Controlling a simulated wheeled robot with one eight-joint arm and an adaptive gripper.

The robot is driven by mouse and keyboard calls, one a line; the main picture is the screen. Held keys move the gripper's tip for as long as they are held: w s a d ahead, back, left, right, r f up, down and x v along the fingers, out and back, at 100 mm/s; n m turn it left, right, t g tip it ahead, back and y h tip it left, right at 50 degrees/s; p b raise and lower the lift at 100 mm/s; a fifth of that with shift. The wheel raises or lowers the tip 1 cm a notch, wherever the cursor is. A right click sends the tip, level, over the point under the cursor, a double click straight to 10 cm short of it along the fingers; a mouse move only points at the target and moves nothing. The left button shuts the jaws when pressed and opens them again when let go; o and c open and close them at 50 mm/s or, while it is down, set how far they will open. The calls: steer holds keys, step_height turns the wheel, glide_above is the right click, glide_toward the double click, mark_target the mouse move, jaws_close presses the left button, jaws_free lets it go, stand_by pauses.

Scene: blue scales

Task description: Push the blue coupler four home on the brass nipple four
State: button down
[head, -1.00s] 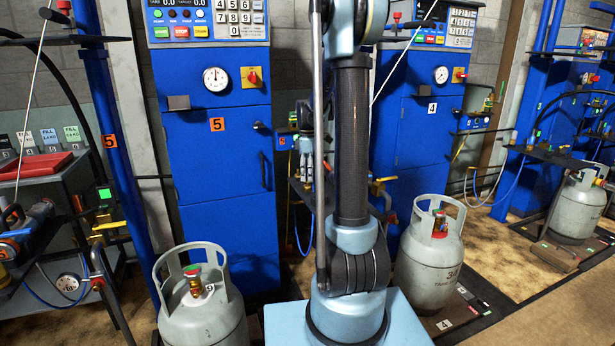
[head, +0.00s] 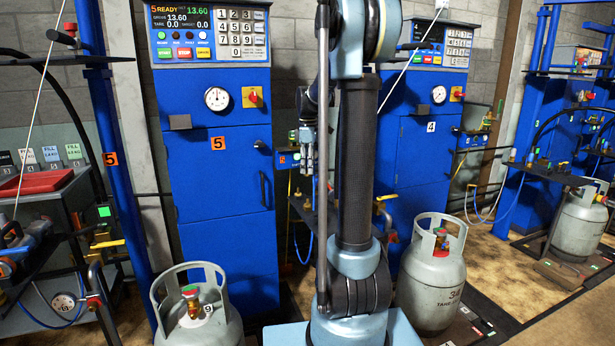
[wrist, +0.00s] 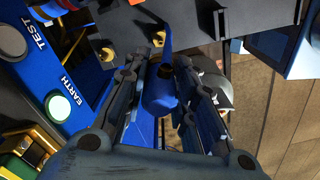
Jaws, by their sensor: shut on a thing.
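My gripper (head: 307,152) is partly hidden behind my arm in the head view, hanging beside the shelf between stations 5 and 4. In the wrist view my gripper (wrist: 164,100) is shut on the blue coupler (wrist: 160,92), which lies between the two dark fingers with its narrow end pointing up the picture. A small brass fitting (wrist: 158,39) shows just past that end; I cannot tell whether it is nipple four or whether the coupler touches it. The coupler cannot be made out in the head view.
A grey gas cylinder (head: 431,285) stands right of my arm before blue cabinet 4 (head: 425,165). Another cylinder (head: 200,325) stands before cabinet 5 (head: 220,240). In the wrist view, a blue panel with TEST and EARTH buttons (wrist: 58,107) is close on the left.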

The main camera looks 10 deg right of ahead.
steer(key=shift+r, duration=4.6)
